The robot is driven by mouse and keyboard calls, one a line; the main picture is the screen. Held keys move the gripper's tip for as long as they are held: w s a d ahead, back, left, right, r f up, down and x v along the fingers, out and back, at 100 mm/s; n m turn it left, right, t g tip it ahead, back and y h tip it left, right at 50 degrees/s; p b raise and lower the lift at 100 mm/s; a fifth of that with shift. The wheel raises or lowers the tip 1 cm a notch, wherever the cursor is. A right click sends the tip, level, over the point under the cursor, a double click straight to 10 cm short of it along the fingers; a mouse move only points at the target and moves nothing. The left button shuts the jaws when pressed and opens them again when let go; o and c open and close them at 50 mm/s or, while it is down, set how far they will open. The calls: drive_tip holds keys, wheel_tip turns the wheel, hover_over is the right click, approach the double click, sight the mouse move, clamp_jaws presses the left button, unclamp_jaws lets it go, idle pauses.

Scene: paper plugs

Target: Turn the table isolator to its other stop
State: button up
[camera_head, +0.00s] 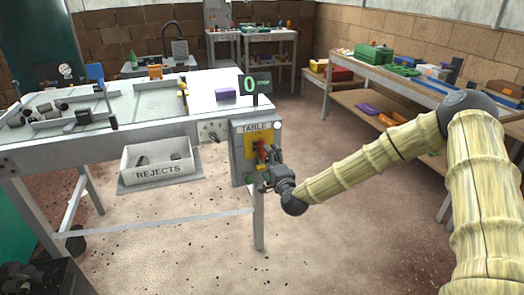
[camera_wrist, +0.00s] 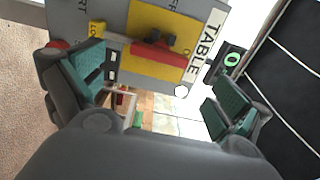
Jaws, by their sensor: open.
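The table isolator is a grey box (camera_head: 238,150) labelled TABLE on the table's front right corner. Its yellow plate (camera_head: 276,133) carries a red handle (camera_head: 262,147), which stands roughly upright in the head view. In the wrist view the red handle (camera_wrist: 158,56) lies across the yellow plate (camera_wrist: 150,18), one end toward the TABLE label. Dark fittings sit beside it. My gripper (camera_head: 265,172) is in front of the box, close to the handle's lower part. In the wrist view my gripper (camera_wrist: 158,88) has its fingers wide apart, with nothing held between them.
A white REJECTS bin (camera_head: 158,165) hangs under the table (camera_head: 90,140), left of the box. A small display (camera_head: 256,84) showing a green 0 stands above the box. A workbench (camera_head: 400,80) with crates is at the right. The floor in front is clear.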

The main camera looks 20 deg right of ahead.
sight(262, 149)
drive_tip(key=w, duration=0.8)
drive_tip(key=shift+w+a, duration=0.15)
drive_tip(key=shift+w, duration=0.15)
drive_tip(key=shift+c, duration=0.4)
drive_tip(key=c, duration=0.9)
